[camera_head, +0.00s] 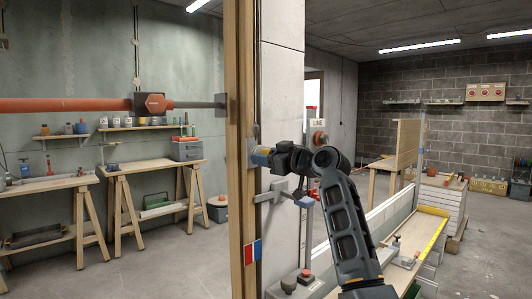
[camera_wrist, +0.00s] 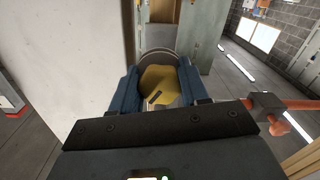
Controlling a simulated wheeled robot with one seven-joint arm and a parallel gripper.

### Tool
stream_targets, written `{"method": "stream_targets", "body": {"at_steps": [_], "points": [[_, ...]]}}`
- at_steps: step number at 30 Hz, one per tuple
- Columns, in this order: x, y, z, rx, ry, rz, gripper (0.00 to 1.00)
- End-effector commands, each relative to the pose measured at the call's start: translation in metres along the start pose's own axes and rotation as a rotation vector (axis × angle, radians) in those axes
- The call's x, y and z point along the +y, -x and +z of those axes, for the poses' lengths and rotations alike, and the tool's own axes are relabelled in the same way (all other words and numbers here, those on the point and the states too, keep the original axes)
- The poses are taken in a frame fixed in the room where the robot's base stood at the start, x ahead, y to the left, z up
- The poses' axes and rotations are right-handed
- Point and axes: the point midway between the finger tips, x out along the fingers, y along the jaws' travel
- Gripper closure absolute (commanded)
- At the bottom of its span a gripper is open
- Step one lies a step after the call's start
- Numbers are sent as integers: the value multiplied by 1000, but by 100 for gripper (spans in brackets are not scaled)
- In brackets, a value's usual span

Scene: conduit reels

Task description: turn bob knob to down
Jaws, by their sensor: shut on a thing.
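The bob knob (camera_wrist: 160,82) is yellow with a small dark mark, in front of a round grey plate. My gripper (camera_wrist: 160,88) has its blue fingers on both sides of the knob and is shut on it. In the head view, my gripper (camera_head: 261,157) reaches the knob from the right, at the wooden post. There the knob is mostly hidden by the fingers. Any position labels around it cannot be read.
A grey lever with a blue end (camera_head: 304,202) sticks out just below my gripper. The wooden post (camera_head: 241,200) and concrete pillar (camera_head: 283,85) stand close by. A red button (camera_head: 320,139) under a sign is behind my arm. Workbenches (camera_head: 150,168) stand at left; floor between is clear.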

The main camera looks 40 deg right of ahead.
Motion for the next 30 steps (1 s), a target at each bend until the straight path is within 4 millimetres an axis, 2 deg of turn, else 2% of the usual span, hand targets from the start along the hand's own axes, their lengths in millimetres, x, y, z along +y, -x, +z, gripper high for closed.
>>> {"method": "stream_targets", "body": {"at_steps": [30], "points": [[-2, 0, 1, 9, -969, -16, 85]]}}
